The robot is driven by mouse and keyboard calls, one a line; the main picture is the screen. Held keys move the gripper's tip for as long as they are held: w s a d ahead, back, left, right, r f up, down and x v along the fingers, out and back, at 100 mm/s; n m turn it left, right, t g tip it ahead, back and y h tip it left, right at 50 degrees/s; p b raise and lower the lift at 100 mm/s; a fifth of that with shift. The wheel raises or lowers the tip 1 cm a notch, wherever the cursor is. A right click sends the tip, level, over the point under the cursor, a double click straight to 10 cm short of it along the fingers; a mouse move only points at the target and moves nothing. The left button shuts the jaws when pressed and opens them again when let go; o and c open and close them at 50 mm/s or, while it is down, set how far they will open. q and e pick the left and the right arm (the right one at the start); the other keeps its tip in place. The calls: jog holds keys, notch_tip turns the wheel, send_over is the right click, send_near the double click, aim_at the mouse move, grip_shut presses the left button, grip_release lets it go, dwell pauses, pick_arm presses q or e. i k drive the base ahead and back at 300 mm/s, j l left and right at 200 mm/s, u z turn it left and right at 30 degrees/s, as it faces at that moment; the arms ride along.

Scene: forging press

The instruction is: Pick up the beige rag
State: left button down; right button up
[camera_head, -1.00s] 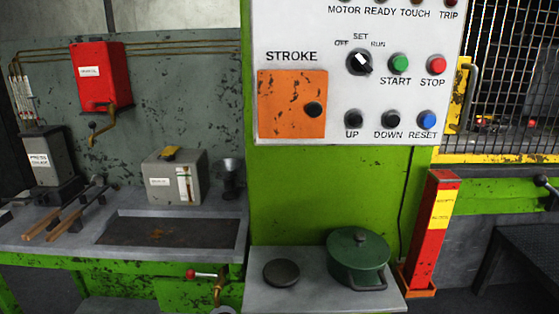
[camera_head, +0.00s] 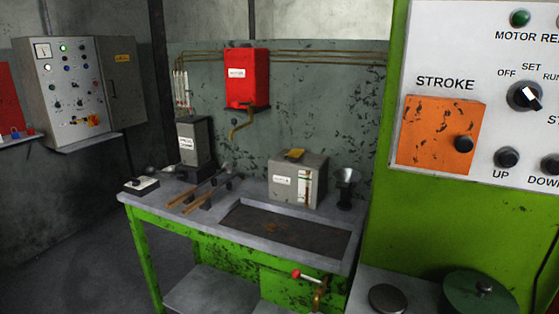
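I see no beige rag in the head view. Neither of my grippers is in the picture. A green workbench (camera_head: 140,215) stands in the middle, with a dark recessed tray (camera_head: 285,232) in its grey top. Long tools with wooden handles (camera_head: 187,202) lie on the bench's left part. A grey box with a yellow item on top (camera_head: 297,178) stands behind the tray.
A green press frame (camera_head: 400,230) with a white control panel (camera_head: 440,60) fills the right side. A green lidded pot (camera_head: 480,292) and a dark round disc (camera_head: 388,298) sit at lower right. A grey control cabinet (camera_head: 75,90) hangs at left. Floor at lower left is clear.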

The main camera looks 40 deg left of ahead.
aim_at(171, 169)
jog(key=u, duration=1.95)
